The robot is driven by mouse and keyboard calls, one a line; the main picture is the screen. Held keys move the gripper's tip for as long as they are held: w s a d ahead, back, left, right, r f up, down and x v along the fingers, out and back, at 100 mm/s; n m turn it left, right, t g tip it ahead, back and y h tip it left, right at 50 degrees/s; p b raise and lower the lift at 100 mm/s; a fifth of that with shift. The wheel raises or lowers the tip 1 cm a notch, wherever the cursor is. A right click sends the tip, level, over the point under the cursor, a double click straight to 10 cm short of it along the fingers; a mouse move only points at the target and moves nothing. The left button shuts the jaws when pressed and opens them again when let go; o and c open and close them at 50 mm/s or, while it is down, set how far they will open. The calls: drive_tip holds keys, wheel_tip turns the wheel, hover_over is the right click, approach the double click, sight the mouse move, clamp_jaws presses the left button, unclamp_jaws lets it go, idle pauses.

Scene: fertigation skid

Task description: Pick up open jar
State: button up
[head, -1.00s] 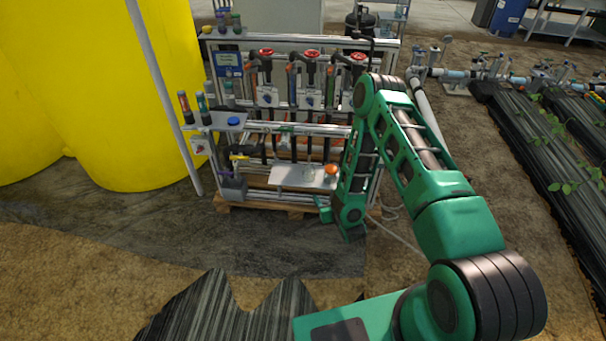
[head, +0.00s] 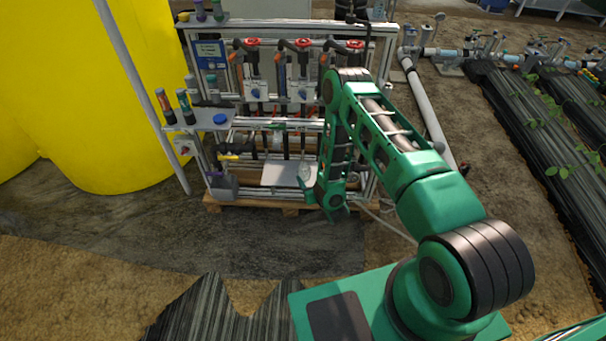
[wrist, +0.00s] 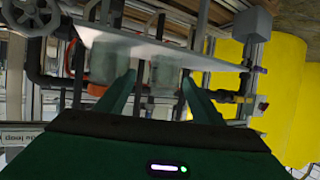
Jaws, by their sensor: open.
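The open jar (head: 305,172) is clear glass and stands upright on a small white shelf (head: 280,174) at the front of the skid. My gripper (head: 322,205) is at the shelf's right front. The wrist view is upside down. There the open jar (wrist: 167,74) shows between and beyond the two green fingers of my open gripper (wrist: 159,78), which holds nothing. A second glass jar (wrist: 106,64) with an orange lid (wrist: 96,90) stands beside it, outside the left finger. In the head view my arm hides this second jar.
Pipes and red-handled valves (head: 296,44) rise behind the shelf. A blue-capped item (head: 220,119) and dark bottles (head: 185,103) sit on the left. A yellow tank (head: 100,110) and a slanted pole (head: 140,90) stand further left. Floor in front is clear.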

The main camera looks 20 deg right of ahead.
sight(306, 175)
drive_tip(key=shift+a+x, duration=0.2)
drive_tip(key=shift+x, duration=1.3)
drive_tip(key=shift+a+x, duration=0.25)
drive_tip(key=shift+x, duration=1.25)
drive_tip(key=shift+r, duration=0.1)
drive_tip(key=c, duration=1)
